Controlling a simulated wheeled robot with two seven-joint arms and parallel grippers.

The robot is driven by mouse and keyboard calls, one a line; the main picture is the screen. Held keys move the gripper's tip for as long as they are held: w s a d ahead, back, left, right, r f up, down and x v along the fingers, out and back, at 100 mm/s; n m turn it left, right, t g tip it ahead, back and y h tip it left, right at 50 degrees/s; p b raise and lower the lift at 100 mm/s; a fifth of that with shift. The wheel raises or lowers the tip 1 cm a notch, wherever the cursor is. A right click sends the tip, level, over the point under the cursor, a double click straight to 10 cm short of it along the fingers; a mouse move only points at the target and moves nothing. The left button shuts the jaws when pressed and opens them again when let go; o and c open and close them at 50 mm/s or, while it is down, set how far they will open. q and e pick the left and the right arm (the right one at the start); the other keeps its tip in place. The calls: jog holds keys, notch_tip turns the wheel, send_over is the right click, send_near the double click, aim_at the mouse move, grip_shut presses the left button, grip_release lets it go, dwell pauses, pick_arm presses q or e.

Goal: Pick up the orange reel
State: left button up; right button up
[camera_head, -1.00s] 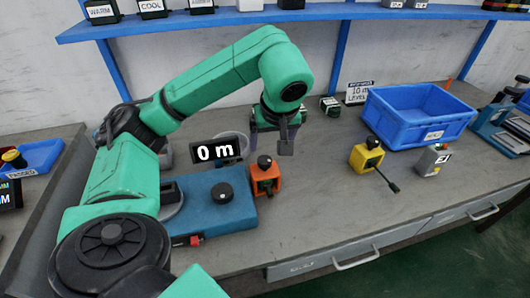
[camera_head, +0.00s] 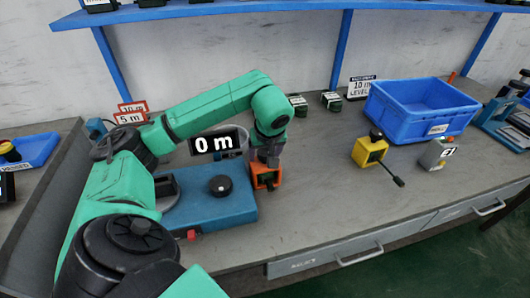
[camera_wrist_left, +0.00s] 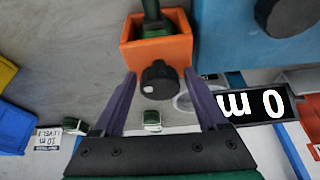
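The orange reel (camera_head: 262,181) is a small orange block beside the right end of the blue machine on the bench. In the left wrist view the orange reel (camera_wrist_left: 156,54) shows a black knob (camera_wrist_left: 158,80) on its near side and a dark green part (camera_wrist_left: 152,22) beyond. My left gripper (camera_head: 268,162) is right over the orange reel and hides its top in the head view. In the left wrist view my left gripper (camera_wrist_left: 160,82) is open, with the knob between its two fingers and visible gaps. My right gripper is not in view.
The blue machine (camera_head: 230,210) with a "0 m" display (camera_head: 215,144) is left of the reel. A yellow reel (camera_head: 369,152), a grey block (camera_head: 432,156) and a blue bin (camera_head: 400,122) are to the right. The bench between is clear.

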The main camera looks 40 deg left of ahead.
pick_arm(q)
grip_shut()
